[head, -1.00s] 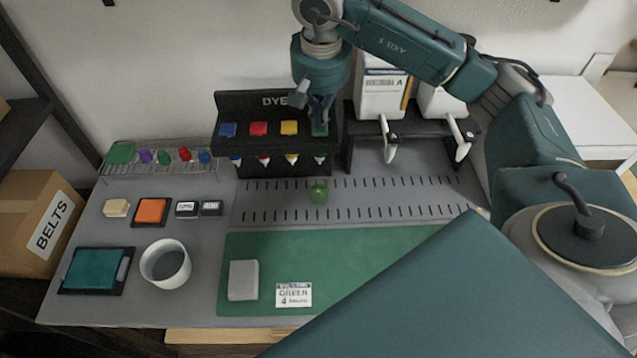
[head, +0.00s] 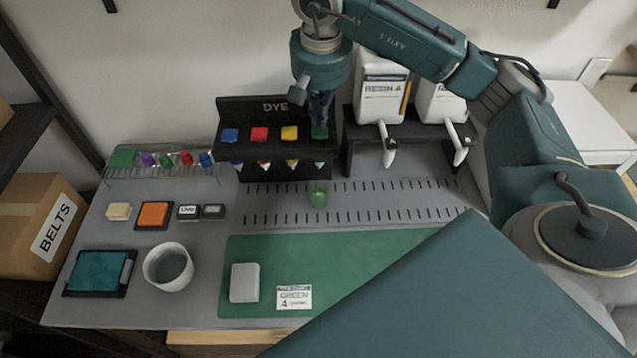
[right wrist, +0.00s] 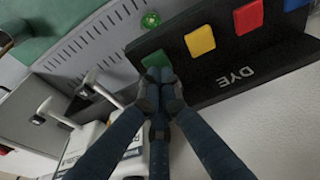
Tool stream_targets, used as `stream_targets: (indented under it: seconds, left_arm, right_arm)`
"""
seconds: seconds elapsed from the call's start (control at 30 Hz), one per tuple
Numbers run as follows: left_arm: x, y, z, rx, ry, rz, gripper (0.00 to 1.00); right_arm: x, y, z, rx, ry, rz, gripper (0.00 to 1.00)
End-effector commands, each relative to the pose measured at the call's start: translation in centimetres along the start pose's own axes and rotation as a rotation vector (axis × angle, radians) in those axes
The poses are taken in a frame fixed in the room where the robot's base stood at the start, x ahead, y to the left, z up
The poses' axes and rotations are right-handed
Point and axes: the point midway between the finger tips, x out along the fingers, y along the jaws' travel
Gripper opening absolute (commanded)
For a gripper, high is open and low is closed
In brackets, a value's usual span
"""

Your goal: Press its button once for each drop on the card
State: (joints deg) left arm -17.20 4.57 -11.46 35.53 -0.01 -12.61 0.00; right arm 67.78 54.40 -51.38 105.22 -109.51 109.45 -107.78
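The black dye rack (head: 226,112) has blue, red, yellow and green buttons in a row. The green button (head: 320,133) is the rightmost; it also shows in the right wrist view (right wrist: 157,60). The card (head: 294,297) on the green mat reads GREEN and 4, with small print that is hard to read. My right gripper (head: 320,121) points down at the green button, its fingers together and empty. In the right wrist view its fingertips (right wrist: 159,76) overlap the button's edge; I cannot tell whether they touch it. A small green round thing (head: 318,197) stands below the rack. My left gripper is out of view.
Resin bottles (head: 383,95) stand on a black stand just right of the rack. A grey block (head: 244,283) lies on the green mat (head: 350,250). A white cup (head: 168,267), a teal pad (head: 97,272) and an orange pad (head: 154,215) are at left.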

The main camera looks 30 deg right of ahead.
Motion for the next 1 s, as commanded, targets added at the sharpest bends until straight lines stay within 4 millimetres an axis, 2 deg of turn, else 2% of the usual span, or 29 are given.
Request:
stream_targets:
  seconds: [1.0]
  left_arm:
    - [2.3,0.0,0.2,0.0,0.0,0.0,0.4]
  right_arm:
    - [2.9,0.0,0.6,0.0,-0.001,0.001,0.0]
